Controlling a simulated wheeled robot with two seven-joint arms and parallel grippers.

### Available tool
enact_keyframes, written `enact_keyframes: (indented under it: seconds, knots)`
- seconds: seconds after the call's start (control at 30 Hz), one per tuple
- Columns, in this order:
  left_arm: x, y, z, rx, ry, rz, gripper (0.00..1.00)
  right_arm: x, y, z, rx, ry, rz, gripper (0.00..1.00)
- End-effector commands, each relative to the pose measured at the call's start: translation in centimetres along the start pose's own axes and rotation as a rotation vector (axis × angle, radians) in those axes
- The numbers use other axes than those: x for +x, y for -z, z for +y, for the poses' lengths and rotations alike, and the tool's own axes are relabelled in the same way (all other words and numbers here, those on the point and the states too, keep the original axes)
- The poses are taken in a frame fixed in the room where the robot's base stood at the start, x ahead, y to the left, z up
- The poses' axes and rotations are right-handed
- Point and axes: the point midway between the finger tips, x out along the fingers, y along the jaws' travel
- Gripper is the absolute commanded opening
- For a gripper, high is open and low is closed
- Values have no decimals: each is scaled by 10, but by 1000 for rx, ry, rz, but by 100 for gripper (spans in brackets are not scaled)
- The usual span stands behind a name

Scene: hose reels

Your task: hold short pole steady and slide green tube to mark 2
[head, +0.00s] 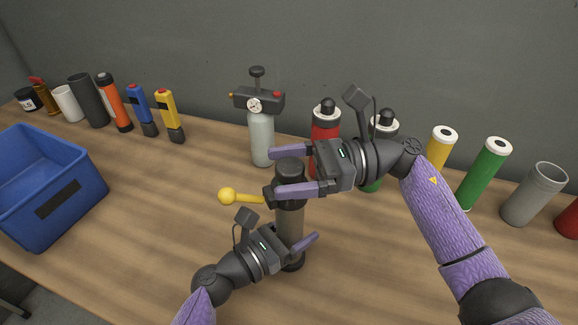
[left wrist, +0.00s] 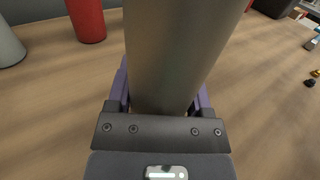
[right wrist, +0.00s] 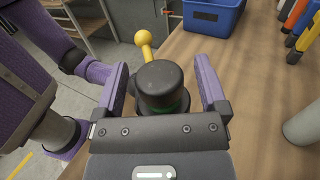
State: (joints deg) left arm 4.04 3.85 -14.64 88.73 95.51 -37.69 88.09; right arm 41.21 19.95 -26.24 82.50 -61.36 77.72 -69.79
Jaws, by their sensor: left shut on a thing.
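The short pole (head: 290,226) stands upright on the table with a grey body, a black top (head: 289,168) and a yellow-knobbed lever (head: 228,196) pointing left. My left gripper (head: 300,247) is shut on the grey body low down; the body also fills the middle of the left wrist view (left wrist: 180,60). My right gripper (head: 285,172) is open, its fingers on either side of the black top (right wrist: 160,82) with gaps showing in the right wrist view. A thin green band (right wrist: 168,108) shows below that top, mostly hidden. A separate green tube (head: 485,172) stands at the back right.
A blue bin (head: 45,185) stands at the left. A grey bottle with a gauge (head: 261,135) and a red cylinder (head: 325,125) stand close behind the pole. A yellow tube (head: 440,148) and a grey cup (head: 533,195) are at the right. The front table area left of the pole is clear.

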Motion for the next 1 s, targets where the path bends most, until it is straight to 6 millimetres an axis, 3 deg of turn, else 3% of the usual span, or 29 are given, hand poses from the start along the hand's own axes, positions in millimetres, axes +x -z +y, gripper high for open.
enact_keyframes:
  seconds: [0.03, 0.07, 0.43, 0.77, 1.0]
  knots:
    - [0, 0, 0, 0, 0, 0, 0, 0, 0, 0, 0, 0, 0, 84]
    - [0, 0, 0, 0, 0, 0, 0, 0, 0, 0, 0, 0, 0, 77]
    - [0, 0, 0, 0, 0, 0, 0, 0, 0, 0, 0, 0, 0, 0]
    - [0, 0, 0, 1, 0, 0, 0, -1, -3, -1, -2, 1, 1, 0]
    - [0, 0, 0, 1, 0, 0, 0, -1, -52, -1, -8, 3, 2, 0]
